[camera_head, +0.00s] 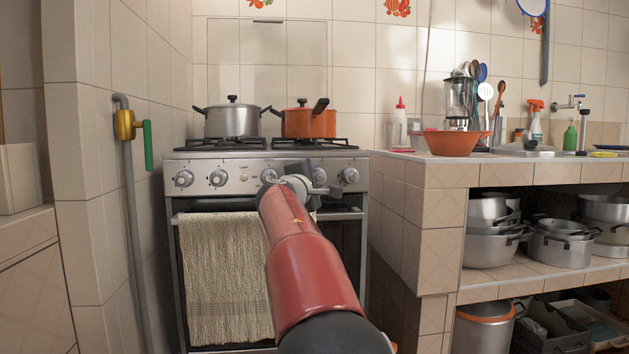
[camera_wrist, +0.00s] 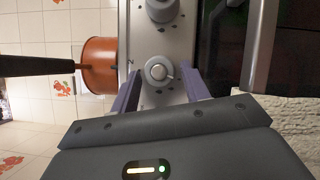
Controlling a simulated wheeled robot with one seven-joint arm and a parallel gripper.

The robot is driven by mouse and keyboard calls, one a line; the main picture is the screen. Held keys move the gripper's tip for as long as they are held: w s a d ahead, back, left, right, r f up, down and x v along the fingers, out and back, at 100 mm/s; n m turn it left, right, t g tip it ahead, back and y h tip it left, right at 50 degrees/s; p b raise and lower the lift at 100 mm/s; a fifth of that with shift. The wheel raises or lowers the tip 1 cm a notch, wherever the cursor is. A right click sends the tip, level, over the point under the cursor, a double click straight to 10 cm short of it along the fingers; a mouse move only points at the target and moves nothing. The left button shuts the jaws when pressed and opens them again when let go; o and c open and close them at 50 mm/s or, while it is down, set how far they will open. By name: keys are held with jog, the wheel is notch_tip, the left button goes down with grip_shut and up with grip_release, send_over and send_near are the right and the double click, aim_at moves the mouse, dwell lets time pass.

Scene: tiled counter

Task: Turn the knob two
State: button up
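The stove (camera_head: 245,160) has a row of several round silver knobs on its front panel. Two knobs, the leftmost (camera_head: 183,178) and the second from left (camera_head: 218,178), are in clear view in the head view. A middle knob (camera_head: 268,176) and the rightmost knob (camera_head: 350,175) also show. My gripper (camera_head: 305,180) is at the panel, right of centre, partly covering that area. In the wrist view my gripper (camera_wrist: 160,80) is open, its two fingers apart on either side of a knob (camera_wrist: 157,72), with gaps visible. Another knob (camera_wrist: 160,8) is at the top edge.
A silver pot (camera_head: 232,120) and an orange pot (camera_head: 308,122) stand on the stove top; the orange one's dark handle (camera_wrist: 35,66) sticks out. A towel (camera_head: 225,275) hangs on the oven handle. A tiled counter (camera_head: 430,178) stands right, a wall pipe (camera_head: 133,210) left.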

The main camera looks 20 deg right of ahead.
jog(key=shift+o, duration=0.6)
jog(key=v, duration=0.7)
jog(key=shift+s+a, duration=0.25)
jog(key=shift+s, duration=0.1)
grip_shut()
dwell(1.1)
